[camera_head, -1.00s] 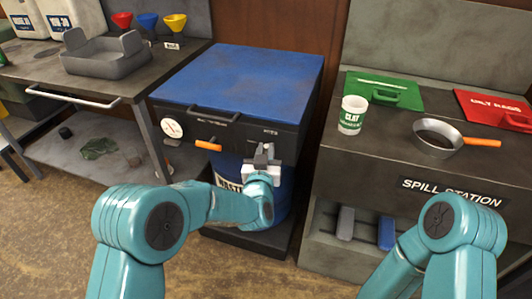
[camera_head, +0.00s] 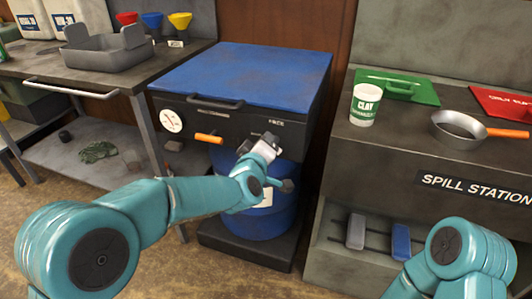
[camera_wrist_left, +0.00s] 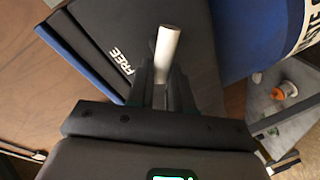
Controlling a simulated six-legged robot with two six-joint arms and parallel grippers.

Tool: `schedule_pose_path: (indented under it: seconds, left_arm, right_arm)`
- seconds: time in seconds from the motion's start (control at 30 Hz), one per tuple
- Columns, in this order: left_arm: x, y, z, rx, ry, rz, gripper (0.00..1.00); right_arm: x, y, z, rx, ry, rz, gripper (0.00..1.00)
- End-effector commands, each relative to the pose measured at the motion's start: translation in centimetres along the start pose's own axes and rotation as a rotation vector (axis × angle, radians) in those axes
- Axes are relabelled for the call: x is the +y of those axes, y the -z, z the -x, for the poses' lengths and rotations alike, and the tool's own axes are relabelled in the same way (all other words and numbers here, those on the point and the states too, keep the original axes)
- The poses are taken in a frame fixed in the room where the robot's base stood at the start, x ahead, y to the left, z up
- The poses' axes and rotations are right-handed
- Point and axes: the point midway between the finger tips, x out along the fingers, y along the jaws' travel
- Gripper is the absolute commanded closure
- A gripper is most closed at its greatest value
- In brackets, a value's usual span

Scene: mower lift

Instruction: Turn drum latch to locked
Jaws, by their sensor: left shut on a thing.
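The blue-topped drum unit (camera_head: 250,75) has a dark front with an orange handle (camera_head: 208,138) and a blue drum (camera_head: 262,215) beneath. My left gripper (camera_head: 262,150) is at the right part of this front, tilted up and to the right. In the left wrist view its fingers (camera_wrist_left: 165,80) are closed around a pale rod, the latch handle (camera_wrist_left: 168,45), beside a dark panel marked FREE. The latch's base is hidden by the gripper in the head view. Only the teal arm of my right side shows; its gripper is out of view.
A spill station (camera_head: 425,150) stands at the right with a white CLAY cup (camera_head: 365,104) and an orange-handled pan (camera_head: 462,130) on it. A workbench (camera_head: 95,80) with a grey tray (camera_head: 105,48) stands at the left.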

Motion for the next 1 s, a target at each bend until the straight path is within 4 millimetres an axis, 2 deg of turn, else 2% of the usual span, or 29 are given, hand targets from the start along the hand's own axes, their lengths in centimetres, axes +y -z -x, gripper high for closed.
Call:
schedule_pose_path:
  seconds: [0.03, 0.4, 0.7, 1.0]
  left_arm:
    - [-0.6, -0.2, -0.1, -0.006, -0.002, 0.045, 1.00]
    - [-1.3, -0.3, -0.2, -0.071, -0.002, 0.369, 1.00]
    - [-1.4, -0.3, -0.3, -0.108, -0.001, 0.550, 1.00]
    - [-1.4, -0.2, -0.3, -0.124, 0.000, 0.630, 1.00]
  right_arm:
    - [0.5, 0.0, -1.3, 0.000, 0.000, 0.000, 0.58]
    - [2.5, 1.1, -4.9, 0.027, -0.003, -0.027, 0.58]
    - [3.6, 1.8, -6.8, 0.043, -0.005, -0.042, 0.58]
    - [3.9, 2.7, -7.7, 0.072, -0.004, -0.035, 0.58]
